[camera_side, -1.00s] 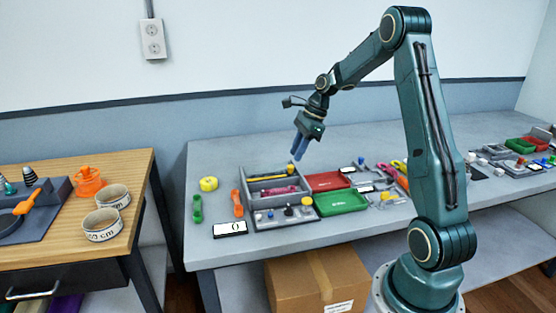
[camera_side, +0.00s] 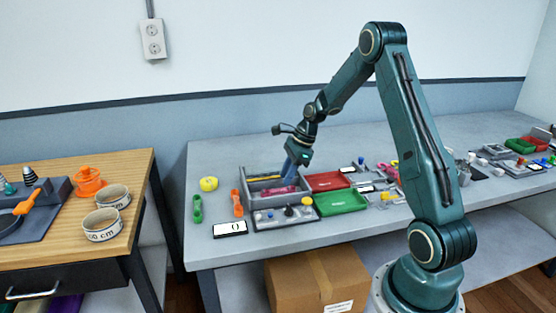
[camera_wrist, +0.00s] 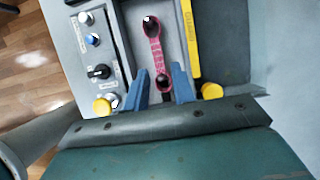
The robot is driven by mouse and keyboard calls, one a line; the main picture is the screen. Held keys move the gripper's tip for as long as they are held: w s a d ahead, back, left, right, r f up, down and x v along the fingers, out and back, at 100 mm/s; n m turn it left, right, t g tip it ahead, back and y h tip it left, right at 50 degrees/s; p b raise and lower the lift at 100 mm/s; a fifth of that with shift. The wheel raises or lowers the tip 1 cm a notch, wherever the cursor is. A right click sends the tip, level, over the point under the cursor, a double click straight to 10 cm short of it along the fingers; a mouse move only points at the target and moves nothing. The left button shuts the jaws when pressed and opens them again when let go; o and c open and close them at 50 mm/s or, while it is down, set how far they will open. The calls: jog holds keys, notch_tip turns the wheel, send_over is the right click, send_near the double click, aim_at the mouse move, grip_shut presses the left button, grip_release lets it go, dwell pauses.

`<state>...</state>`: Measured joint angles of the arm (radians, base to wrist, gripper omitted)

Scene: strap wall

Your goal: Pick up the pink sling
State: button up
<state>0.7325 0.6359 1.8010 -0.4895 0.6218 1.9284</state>
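The pink sling (camera_wrist: 155,50) lies lengthwise in a grey tray (camera_wrist: 130,12), with a dark round spot at each end. It shows in the side view (camera_side: 276,190) as a small pink strip, partly hidden by my fingers. My gripper (camera_wrist: 161,82) is open, its two blue fingers apart, with the sling's near end between them in the wrist view. In the side view my gripper (camera_side: 288,175) points down over the tray, its tips at or just above the sling. I cannot tell whether they touch it. Nothing is held.
A yellow strip (camera_wrist: 190,40) lies along the tray's right side. A panel with knobs (camera_wrist: 95,45) adjoins its left. Red (camera_side: 327,181) and green (camera_side: 342,201) trays stand right of it.

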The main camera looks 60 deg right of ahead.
aim_at(282, 189)
jog(key=shift+x, duration=2.35)
jog(key=shift+s+f, duration=0.1)
jog(key=shift+s, duration=0.1)
grip_shut()
